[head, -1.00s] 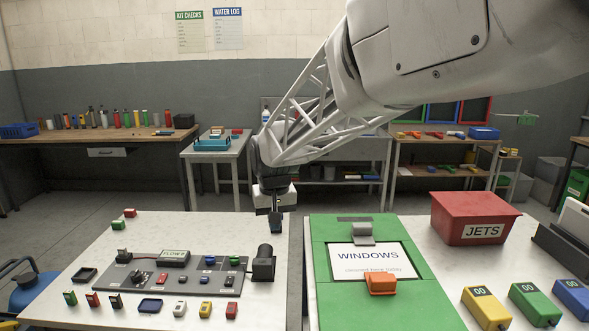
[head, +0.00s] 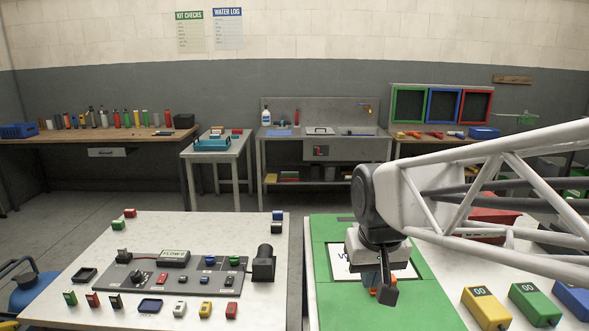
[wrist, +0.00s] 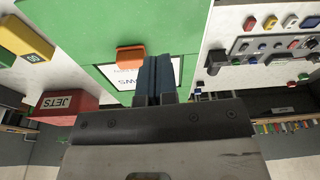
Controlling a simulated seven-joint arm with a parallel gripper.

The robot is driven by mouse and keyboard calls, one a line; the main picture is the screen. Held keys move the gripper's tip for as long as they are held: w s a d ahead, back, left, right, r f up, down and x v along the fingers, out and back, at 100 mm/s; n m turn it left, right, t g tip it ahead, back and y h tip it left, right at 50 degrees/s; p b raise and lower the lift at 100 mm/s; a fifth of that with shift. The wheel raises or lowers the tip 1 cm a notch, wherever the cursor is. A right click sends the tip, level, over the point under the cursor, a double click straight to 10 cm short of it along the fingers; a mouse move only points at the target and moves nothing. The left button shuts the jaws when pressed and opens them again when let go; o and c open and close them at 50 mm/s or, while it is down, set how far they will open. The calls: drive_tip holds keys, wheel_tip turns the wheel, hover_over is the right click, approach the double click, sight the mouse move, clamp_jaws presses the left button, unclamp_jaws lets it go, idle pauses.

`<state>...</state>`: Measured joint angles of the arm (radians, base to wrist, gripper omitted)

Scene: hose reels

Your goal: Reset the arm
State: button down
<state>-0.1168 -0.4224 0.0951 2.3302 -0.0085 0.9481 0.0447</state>
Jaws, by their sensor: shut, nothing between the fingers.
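My gripper (head: 384,287) hangs over the green board on the right table in the head view, in front of the white WINDOWS card. In the wrist view my gripper (wrist: 157,75) shows its two dark fingers together with nothing between them. The green board (head: 425,303) also fills the upper middle of the wrist view (wrist: 75,28). The card (head: 343,262) is partly hidden behind my gripper. An orange clip (wrist: 131,54) sits at the card's edge; in the head view my fingers mostly cover it. I cannot tell whether the fingers touch anything.
A control panel (head: 135,293) with several coloured blocks around it fills the left table (head: 85,245). Yellow (head: 484,306) and green (head: 535,304) counter boxes stand right of the board. The red JETS bin (wrist: 62,103) is mostly behind my arm in the head view.

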drive_tip(key=s+d+f, duration=0.2)
drive_tip(key=s, duration=0.4)
drive_tip(key=s+d+f+m, duration=0.1)
drive_tip(key=s+d, duration=0.2)
drive_tip(key=s, duration=0.3)
drive_tip(key=shift+f, duration=0.4)
drive_tip(key=shift+d, duration=0.1)
idle(1.3)
